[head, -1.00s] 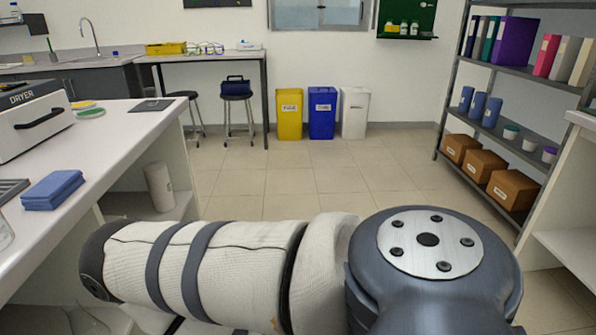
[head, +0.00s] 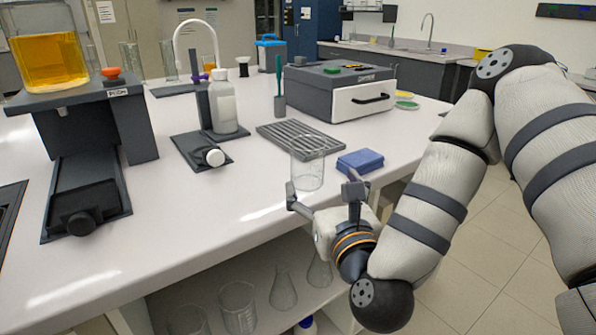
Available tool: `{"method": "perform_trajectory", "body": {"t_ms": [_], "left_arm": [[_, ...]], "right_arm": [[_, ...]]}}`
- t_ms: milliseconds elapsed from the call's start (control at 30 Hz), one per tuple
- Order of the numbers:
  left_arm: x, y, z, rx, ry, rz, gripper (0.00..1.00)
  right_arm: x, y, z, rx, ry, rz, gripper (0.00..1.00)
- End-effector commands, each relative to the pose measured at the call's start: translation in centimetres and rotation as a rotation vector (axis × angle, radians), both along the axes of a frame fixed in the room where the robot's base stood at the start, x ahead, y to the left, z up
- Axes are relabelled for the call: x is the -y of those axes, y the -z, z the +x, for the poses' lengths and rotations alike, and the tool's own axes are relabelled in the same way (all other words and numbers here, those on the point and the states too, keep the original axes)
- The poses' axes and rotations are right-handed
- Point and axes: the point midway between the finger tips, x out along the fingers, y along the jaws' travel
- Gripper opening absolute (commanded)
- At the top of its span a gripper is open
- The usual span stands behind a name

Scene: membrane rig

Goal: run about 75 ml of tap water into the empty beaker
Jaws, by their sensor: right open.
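A clear glass beaker (head: 308,172), seemingly empty, stands upright on the white bench near its front edge. My right gripper (head: 322,194) is open in front of the beaker, one finger low at its left and the other at its right. Whether either finger touches the glass cannot be told. A grey tap (head: 431,30) curves up at the far sink counter. A white arched tube (head: 190,32) rises behind the bench stand, and what it belongs to is unclear. My left gripper is not in view.
The dryer (head: 345,92), a white bottle (head: 223,105) and a stand with an orange-liquid vessel (head: 48,62) occupy the bench. Glassware (head: 238,305) fills the shelf below. Floor at right is clear.

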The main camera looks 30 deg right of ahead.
Motion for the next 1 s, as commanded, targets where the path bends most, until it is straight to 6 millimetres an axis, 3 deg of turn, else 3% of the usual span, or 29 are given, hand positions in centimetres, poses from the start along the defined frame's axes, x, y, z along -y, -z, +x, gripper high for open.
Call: {"method": "perform_trajectory", "body": {"t_ms": [33,200,367,633,900,1000], "left_arm": [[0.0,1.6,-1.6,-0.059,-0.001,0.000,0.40],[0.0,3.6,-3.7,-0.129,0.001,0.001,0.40],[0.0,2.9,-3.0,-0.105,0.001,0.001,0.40],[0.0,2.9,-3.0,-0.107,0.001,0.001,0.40],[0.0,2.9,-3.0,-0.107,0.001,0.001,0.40],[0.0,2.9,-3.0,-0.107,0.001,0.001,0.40]], "right_arm": [[0.2,1.9,0.9,-0.027,0.001,-0.002,0.82],[1.2,2.0,3.7,-0.028,0.001,-0.004,0.82],[1.8,1.0,5.6,-0.017,-0.002,-0.006,0.82],[3.3,1.5,10.0,-0.017,-0.002,-0.008,0.82],[3.5,1.6,10.5,-0.020,-0.002,-0.005,0.82],[3.5,1.6,10.5,-0.020,-0.002,-0.006,0.59]]}}
